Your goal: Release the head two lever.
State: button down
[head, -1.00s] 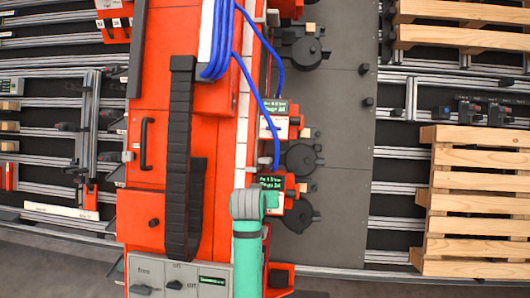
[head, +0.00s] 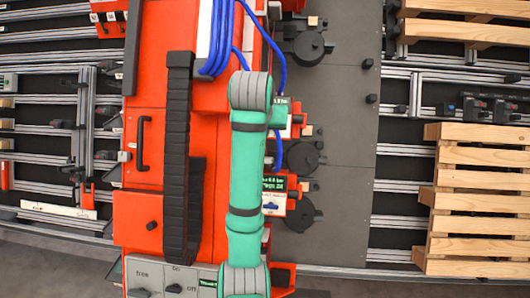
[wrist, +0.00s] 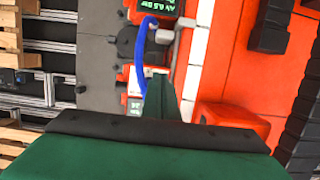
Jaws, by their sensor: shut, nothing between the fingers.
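The red gantry beam (head: 140,200) carries several heads down its right side. The middle head (head: 296,125) has a red box with a dark display, partly covered by my green arm. The lower head (head: 293,188) shows a display and a small blue part on a white plate. I cannot tell which is head two, and no lever is clearly readable. In the wrist view my gripper (wrist: 158,98) is shut and empty, pointing at a head. Beyond it are a red display box (wrist: 157,8), a pale grey block (wrist: 165,37) and a dark round part (wrist: 126,41).
Blue hoses (head: 281,70) loop down beside the heads, and one (wrist: 139,50) passes close to my gripper in the wrist view. A black cable chain (head: 177,150) runs along the beam. Wooden pallets (head: 470,200) stand at the right. A grey plate (head: 345,150) lies between.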

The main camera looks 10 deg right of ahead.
jog(key=x, duration=1)
jog(key=shift+f, duration=0.2)
jog(key=shift+s+a+f, duration=0.1)
jog(key=shift+s+f, duration=0.2)
jog(key=shift+f, duration=0.25)
jog(key=shift+s+a+f, duration=0.1)
jog(key=shift+s+f, duration=0.2)
jog(key=shift+f, duration=0.3)
jog(key=shift+s+f, duration=0.25)
jog(key=shift+f, duration=0.2)
jog(key=shift+a, duration=0.15)
